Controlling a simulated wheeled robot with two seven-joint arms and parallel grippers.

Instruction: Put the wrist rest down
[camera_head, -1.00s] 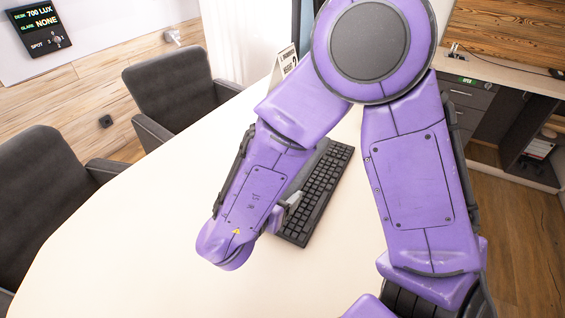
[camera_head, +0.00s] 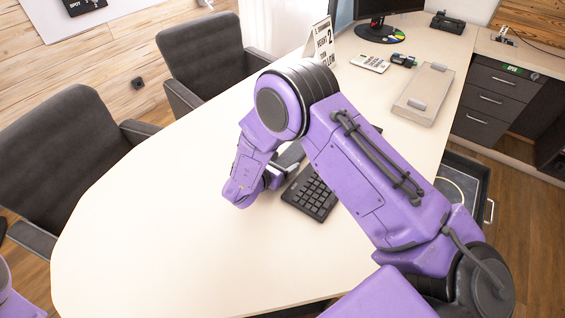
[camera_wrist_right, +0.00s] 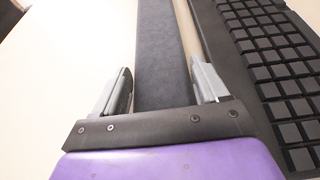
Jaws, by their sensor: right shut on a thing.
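The wrist rest (camera_wrist_right: 165,60) is a long dark grey pad, seen between my fingers in the right wrist view. In the head view a short grey piece of it (camera_head: 291,154) shows beside the keyboard; my right arm hides the remainder. My right gripper (camera_wrist_right: 165,88) is shut on the wrist rest, with one finger on each long side. In the head view the gripper (camera_head: 274,178) is partly hidden behind my forearm, low over the table. I cannot tell whether the pad touches the tabletop. My left gripper is not in view.
The black keyboard (camera_head: 311,196) lies right of the wrist rest, with a narrow strip of table between them. The white table (camera_head: 160,235) is clear at left and front. A sign (camera_head: 322,42), calculator (camera_head: 369,63), grey box (camera_head: 424,95) and monitor stand (camera_head: 379,33) are farther back.

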